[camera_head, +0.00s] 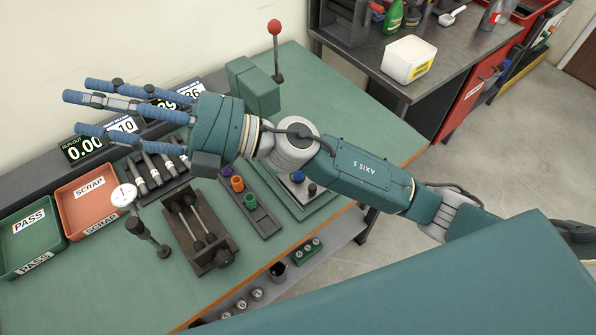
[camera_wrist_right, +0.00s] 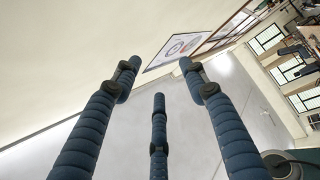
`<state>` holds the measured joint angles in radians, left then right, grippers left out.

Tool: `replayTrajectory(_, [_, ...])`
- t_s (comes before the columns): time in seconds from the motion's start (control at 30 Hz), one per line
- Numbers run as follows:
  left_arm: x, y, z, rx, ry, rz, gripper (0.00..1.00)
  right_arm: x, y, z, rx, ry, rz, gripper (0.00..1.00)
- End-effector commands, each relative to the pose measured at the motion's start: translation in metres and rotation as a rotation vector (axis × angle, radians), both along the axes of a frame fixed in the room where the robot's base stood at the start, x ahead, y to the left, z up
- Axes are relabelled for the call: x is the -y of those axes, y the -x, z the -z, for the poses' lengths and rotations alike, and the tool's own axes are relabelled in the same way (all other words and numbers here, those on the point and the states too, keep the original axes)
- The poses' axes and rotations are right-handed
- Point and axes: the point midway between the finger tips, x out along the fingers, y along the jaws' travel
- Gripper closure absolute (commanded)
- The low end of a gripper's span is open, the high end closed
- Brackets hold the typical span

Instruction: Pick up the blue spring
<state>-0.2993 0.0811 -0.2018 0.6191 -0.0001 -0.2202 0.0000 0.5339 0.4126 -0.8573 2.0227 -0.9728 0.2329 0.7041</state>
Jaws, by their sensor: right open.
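A narrow dark tray (camera_head: 264,223) on the green bench holds small coloured pieces: a blue-purple piece (camera_head: 225,171) at its far end, an orange piece (camera_head: 237,184) and a green piece (camera_head: 250,201). The blue-purple piece may be the blue spring; it is too small to tell its coils. My right gripper (camera_head: 80,104) is open and empty, high over the back of the bench, to the left of the tray and pointing left. My left gripper is not in view.
A green PASS bin (camera_head: 30,255), a red SCRAP bin (camera_head: 72,215), a dial gauge (camera_head: 124,195) and a dark fixture with rods (camera_head: 200,240) stand left of the tray. A red-knobbed lever (camera_head: 275,50) rises at the back. The front left bench top is clear.

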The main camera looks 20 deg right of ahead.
Motion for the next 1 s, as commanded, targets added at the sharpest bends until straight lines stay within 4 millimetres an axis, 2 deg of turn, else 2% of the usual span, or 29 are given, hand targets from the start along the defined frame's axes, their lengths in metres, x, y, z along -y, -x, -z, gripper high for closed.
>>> replayTrajectory(0.03, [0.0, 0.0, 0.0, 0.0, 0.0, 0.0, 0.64, -0.018, 0.02, 0.023, 0.096, 0.147, -0.114, 0.57])
replayTrajectory(0.07, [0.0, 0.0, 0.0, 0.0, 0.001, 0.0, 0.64, -0.024, 0.032, 0.042, 0.141, 0.241, -0.18, 0.57])
replayTrajectory(0.1, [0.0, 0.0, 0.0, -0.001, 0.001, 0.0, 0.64, -0.027, 0.043, 0.072, 0.189, 0.376, -0.262, 0.57])
replayTrajectory(0.17, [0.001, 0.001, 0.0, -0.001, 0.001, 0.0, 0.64, -0.016, 0.049, 0.121, 0.24, 0.599, -0.363, 0.57])
replayTrajectory(0.2, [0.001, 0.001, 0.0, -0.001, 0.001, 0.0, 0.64, 0.0, 0.046, 0.155, 0.258, 0.759, -0.414, 0.57])
replayTrajectory(0.27, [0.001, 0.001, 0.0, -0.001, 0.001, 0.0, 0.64, 0.038, 0.031, 0.2, 0.263, 1.002, -0.462, 0.57])
replayTrajectory(0.3, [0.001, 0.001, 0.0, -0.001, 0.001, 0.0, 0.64, 0.07, 0.017, 0.223, 0.252, 1.16, -0.475, 0.57])
replayTrajectory(0.37, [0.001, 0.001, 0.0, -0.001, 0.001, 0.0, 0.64, 0.122, -0.006, 0.248, 0.214, 1.382, -0.472, 0.57])
replayTrajectory(0.4, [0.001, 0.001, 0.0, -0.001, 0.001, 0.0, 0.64, 0.155, -0.02, 0.256, 0.183, 1.51, -0.459, 0.57])
replayTrajectory(0.5, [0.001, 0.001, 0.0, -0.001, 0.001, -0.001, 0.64, 0.224, -0.047, 0.261, 0.1, 1.749, -0.409, 0.57])
replayTrajectory(0.6, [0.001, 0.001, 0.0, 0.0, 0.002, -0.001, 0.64, 0.268, -0.062, 0.256, 0.036, 1.889, -0.364, 0.57])
replayTrajectory(0.73, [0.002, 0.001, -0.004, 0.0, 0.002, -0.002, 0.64, 0.292, -0.068, 0.258, -0.007, 1.964, -0.339, 0.57])
replayTrajectory(1.0, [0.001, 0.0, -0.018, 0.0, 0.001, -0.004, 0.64, 0.293, -0.068, 0.298, -0.01, 1.968, -0.339, 0.57])
